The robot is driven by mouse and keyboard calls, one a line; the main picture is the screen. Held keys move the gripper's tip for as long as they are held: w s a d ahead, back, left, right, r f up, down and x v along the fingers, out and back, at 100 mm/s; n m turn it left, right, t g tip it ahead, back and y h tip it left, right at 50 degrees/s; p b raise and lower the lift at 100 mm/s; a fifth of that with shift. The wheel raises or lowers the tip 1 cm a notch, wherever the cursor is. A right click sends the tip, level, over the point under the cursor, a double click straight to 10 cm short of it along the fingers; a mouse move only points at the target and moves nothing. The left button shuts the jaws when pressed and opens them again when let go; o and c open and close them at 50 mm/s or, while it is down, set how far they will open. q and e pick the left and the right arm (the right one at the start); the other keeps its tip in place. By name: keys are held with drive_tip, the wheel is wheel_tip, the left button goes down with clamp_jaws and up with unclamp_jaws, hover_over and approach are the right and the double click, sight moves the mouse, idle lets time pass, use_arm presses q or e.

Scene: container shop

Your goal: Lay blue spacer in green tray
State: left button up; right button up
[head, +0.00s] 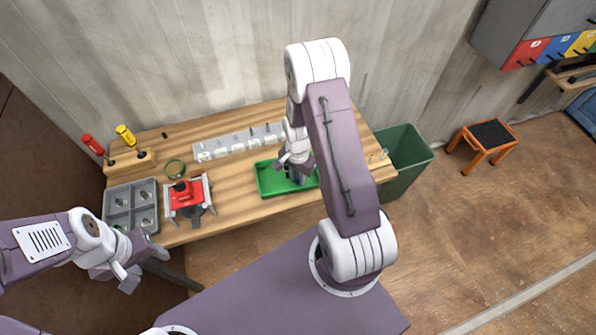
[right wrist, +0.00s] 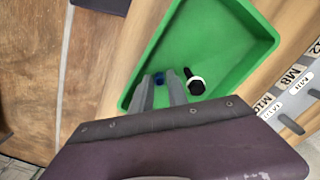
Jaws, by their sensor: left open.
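The green tray (head: 268,184) lies on the wooden bench, and its inside fills much of the right wrist view (right wrist: 215,45). My right gripper (head: 298,178) reaches down into the tray. In the right wrist view its two fingers (right wrist: 160,80) are close together, with the blue spacer (right wrist: 159,78) between their tips. The spacer is small and partly hidden by the fingers; whether it touches the tray floor I cannot tell. My left gripper (head: 144,268) is open and empty, in front of the bench at the lower left.
A black bolt-like piece with a white ring (right wrist: 195,85) lies in the tray beside the fingers. A labelled white rack (head: 238,142) stands behind the tray. A red vise (head: 187,195) and grey compartment tray (head: 132,183) are to the left. A green bin (head: 408,165) stands off the bench's right end.

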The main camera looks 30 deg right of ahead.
wheel_tip(320, 180, up, 12)
drive_tip(key=b, duration=0.1)
drive_tip(key=s+a+r+n+t, duration=0.1)
drive_tip(key=s+a+r+n, duration=0.2)
drive_tip(key=s+a+n, duration=0.85)
drive_tip(key=shift+n, duration=0.55)
drive_tip(key=f+b, duration=0.1)
drive_tip(key=w+d+f+b, duration=0.2)
drive_tip(key=f+b, duration=0.1)
drive_tip(key=shift+w+f, duration=0.1)
drive_tip(key=shift+w, duration=0.15)
